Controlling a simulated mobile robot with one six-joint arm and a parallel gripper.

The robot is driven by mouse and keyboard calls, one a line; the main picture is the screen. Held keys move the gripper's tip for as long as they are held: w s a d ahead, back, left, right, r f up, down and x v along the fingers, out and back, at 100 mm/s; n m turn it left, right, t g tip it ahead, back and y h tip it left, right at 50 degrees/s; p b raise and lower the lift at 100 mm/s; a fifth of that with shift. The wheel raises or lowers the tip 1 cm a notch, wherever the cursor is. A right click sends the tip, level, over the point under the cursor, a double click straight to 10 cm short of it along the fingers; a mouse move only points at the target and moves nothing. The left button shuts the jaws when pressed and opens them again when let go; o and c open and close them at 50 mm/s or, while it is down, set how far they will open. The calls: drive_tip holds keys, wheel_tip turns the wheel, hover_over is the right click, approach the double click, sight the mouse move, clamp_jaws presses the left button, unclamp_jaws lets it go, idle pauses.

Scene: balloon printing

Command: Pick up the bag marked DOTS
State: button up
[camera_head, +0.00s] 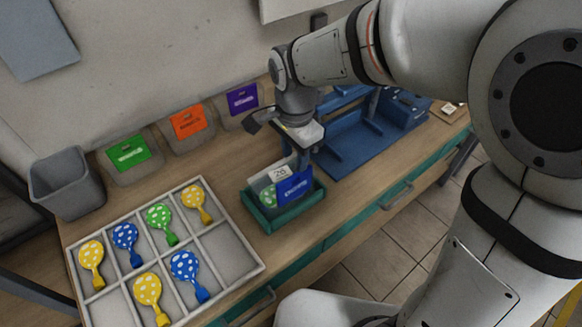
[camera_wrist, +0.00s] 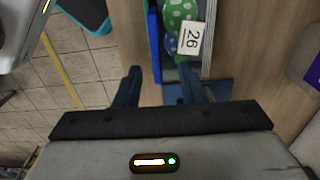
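A clear bag with a blue label (camera_head: 294,187) stands in a small green tray (camera_head: 271,224). It holds a green dotted balloon and has a white tag reading 26; its label is too small to read. Bags with green (camera_head: 128,152), orange (camera_head: 188,122) and purple (camera_head: 242,99) labels lean along the wall, also unreadable. My gripper (camera_head: 298,158) is just above the tray bag. In the wrist view my gripper (camera_wrist: 160,76) has its fingers apart, with the tagged bag (camera_wrist: 181,18) ahead of them. I cannot tell whether the fingers touch it.
A white divided tray (camera_head: 222,222) with several dotted balloons lies at the front left. A grey bin (camera_head: 68,183) stands at the far left. A blue fixture (camera_head: 350,140) is right of the green tray. The table's front edge is close to the tray.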

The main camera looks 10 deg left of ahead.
sight(294, 176)
drive_tip(key=f, duration=0.2)
drive_tip(key=f+p, duration=0.1)
drive_tip(key=f, duration=0.3)
drive_tip(key=shift+s+d+f, duration=0.1)
drive_tip(key=shift+s+f, duration=0.15)
drive_tip(key=shift+s, duration=0.1)
drive_tip(key=shift+f, duration=0.6)
drive_tip(key=shift+c, duration=0.5)
clamp_jaws()
